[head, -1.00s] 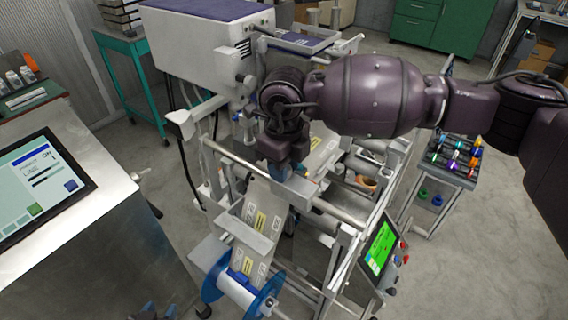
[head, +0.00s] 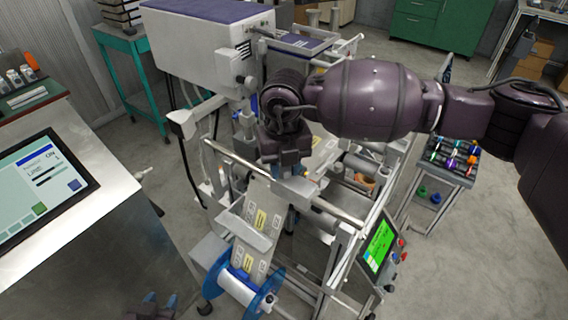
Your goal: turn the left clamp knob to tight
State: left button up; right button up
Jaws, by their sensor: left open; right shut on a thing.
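My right gripper (head: 290,178) points down at the cross bar (head: 335,212) of the labelling machine, above the label web (head: 262,218). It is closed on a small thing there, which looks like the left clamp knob. The fingers and wrist hide nearly all of it, so I cannot read its turn position. My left gripper (head: 152,308) is low at the bottom edge, open and empty, well away from the machine and partly cut off.
A blue-flanged reel (head: 243,291) sits at the machine's front. A green-lit screen (head: 379,246) stands at its right. A console with a touch screen (head: 38,190) fills the left. A cart with coloured spools (head: 455,157) stands right. Grey floor is free at lower right.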

jog(key=shift+w+r, duration=0.1)
jog(key=shift+r, duration=0.05)
dwell(0.3)
jog(key=o, duration=0.9)
jog(key=shift+r, duration=5.35)
